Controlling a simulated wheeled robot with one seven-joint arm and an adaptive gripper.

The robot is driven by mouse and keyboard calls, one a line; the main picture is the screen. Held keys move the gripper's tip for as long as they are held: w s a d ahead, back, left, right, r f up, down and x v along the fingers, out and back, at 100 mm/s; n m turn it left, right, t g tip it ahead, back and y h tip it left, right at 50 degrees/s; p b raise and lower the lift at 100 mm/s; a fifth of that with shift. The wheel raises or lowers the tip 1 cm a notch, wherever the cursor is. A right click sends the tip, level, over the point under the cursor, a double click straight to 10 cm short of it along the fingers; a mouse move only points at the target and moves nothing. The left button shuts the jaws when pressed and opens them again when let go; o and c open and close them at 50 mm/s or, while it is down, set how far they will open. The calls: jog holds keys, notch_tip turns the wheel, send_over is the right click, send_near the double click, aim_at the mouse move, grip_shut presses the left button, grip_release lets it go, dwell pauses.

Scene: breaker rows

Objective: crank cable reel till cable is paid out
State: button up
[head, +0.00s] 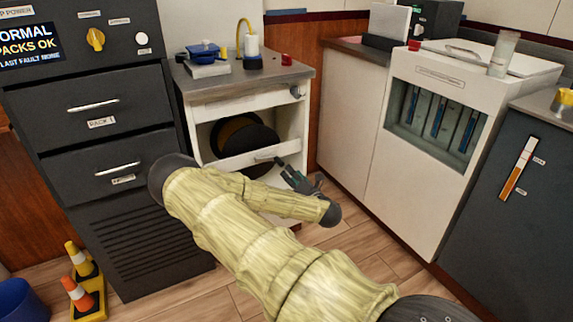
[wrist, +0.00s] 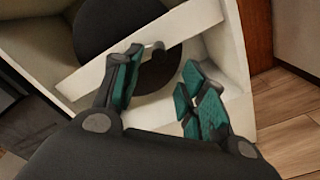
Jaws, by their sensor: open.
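The cable reel (head: 262,137) is a dark round drum inside an open white cabinet, with a yellow-brown part behind its dark face. In the wrist view the dark reel (wrist: 105,25) shows behind a white bar (wrist: 150,40) that crosses the cabinet front. A small pale knob or handle end (wrist: 157,45) shows at the bar, close to the left finger. My gripper (head: 290,170) is in front of the cabinet, at the right end of the bar. In the wrist view my gripper (wrist: 158,88) has its teal-padded fingers apart, with nothing between them. I cannot tell whether a finger touches the bar.
A yellow hooked cable (head: 243,32) and blue items (head: 203,48) sit on the cabinet top. A dark drawer cabinet (head: 100,110) stands at left, with cones (head: 80,285) before it. A white unit (head: 440,130) stands at right. Wooden floor (head: 330,240) is open between.

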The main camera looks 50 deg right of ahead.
jog(key=shift+v, duration=1.25)
